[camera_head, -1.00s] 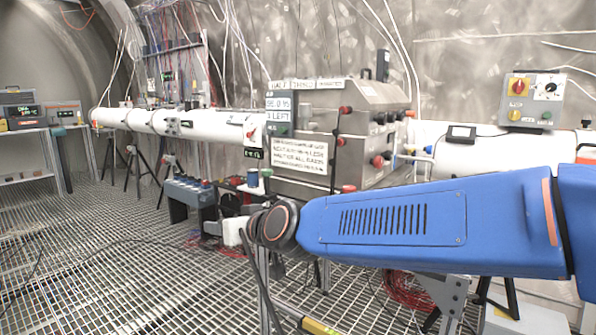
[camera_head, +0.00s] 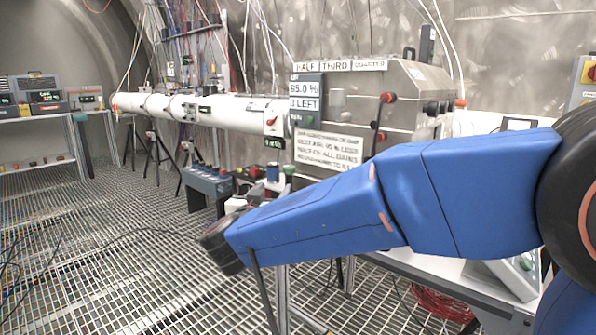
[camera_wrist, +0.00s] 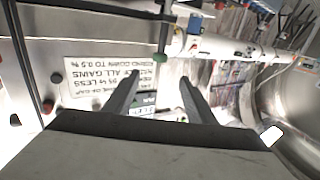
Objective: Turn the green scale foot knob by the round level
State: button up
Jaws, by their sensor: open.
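I cannot make out for sure a scale, its foot knob or a round level. A small green cap (camera_head: 289,169) shows below the left end of the steel cabinet in the head view. In the wrist view a green-ended dark rod (camera_wrist: 161,57) is seen beyond the fingers; I cannot tell whether it is a foot knob. My gripper (camera_wrist: 157,78) is open, its two fingers apart with nothing gripped between them. In the head view my blue arm hides much of the bench, and the fingers cannot be made out.
A steel cabinet (camera_head: 405,92) carries red and black knobs and a printed sign (camera_head: 328,150). A white pipe (camera_head: 225,109) runs left. A blue-grey box (camera_head: 207,182) stands before it. A device with a green button (camera_head: 525,263) is at right. Grating floor (camera_head: 110,240) lies open at left.

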aim_at(288, 171)
jog(key=w+d, duration=0.1)
jog(key=w, duration=1)
jog(key=w+d, duration=0.1)
jog(key=w, duration=0.4)
jog(key=shift+w+d, duration=0.3)
jog(key=c, duration=1)
